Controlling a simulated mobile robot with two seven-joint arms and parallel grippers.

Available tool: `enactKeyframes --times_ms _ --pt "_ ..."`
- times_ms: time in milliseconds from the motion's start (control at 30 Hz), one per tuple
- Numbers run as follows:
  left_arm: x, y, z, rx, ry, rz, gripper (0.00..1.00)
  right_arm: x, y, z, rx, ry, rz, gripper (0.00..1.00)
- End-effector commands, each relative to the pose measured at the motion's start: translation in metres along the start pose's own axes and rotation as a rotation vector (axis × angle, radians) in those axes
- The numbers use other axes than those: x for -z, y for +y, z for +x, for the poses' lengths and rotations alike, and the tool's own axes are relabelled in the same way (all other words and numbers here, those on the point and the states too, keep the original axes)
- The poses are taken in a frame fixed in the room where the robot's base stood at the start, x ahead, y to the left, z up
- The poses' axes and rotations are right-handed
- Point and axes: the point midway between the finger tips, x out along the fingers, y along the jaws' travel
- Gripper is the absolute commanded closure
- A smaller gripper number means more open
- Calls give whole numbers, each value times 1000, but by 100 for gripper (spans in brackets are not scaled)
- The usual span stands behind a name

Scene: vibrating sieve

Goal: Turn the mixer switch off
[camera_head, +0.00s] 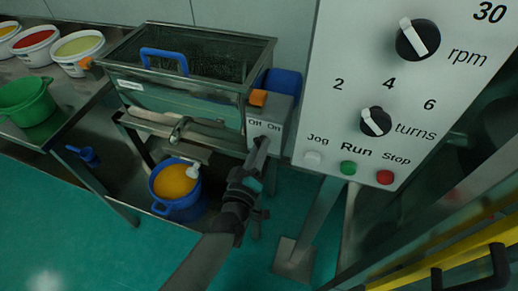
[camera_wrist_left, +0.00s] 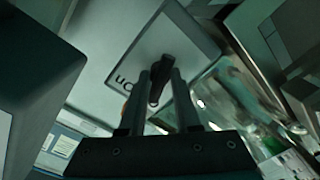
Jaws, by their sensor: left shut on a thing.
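The mixer switch is on a small grey box (camera_head: 281,112) marked "Off" and "On", at the right end of the sieve machine in the head view. Its dark knob (camera_wrist_left: 160,78) shows between my fingers in the left wrist view, on the pale box face (camera_wrist_left: 135,55) with part of "On" readable. My left gripper (camera_head: 260,147) reaches up to the front of the box. It is shut on the knob, with one finger on each side in the left wrist view (camera_wrist_left: 164,98). The gripper hides most of the knob in the head view, so its exact setting is unclear. My right gripper is not in view.
The sieve tank (camera_head: 190,70) has a blue handle. A blue bucket (camera_head: 178,207) with orange content stands below it. A grey control panel (camera_head: 355,95) with dials and buttons stands close on the right. Tubs (camera_head: 78,64) and a green pot (camera_head: 25,108) are at left.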

Motion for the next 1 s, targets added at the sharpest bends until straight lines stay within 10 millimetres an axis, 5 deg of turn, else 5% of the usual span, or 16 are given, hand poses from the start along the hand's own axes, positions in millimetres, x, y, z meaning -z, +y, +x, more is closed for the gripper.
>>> enactKeyframes --times_ms 400,933,967,1000 --pt "-2 -1 -1 3 -10 -178 100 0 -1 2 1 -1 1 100" --pt "-2 -1 -1 3 -11 -204 100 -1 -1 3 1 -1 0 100" --pt "-2 -1 -1 2 -11 -204 64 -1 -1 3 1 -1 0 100" --pt "-2 0 -1 2 -10 -203 60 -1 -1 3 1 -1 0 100"
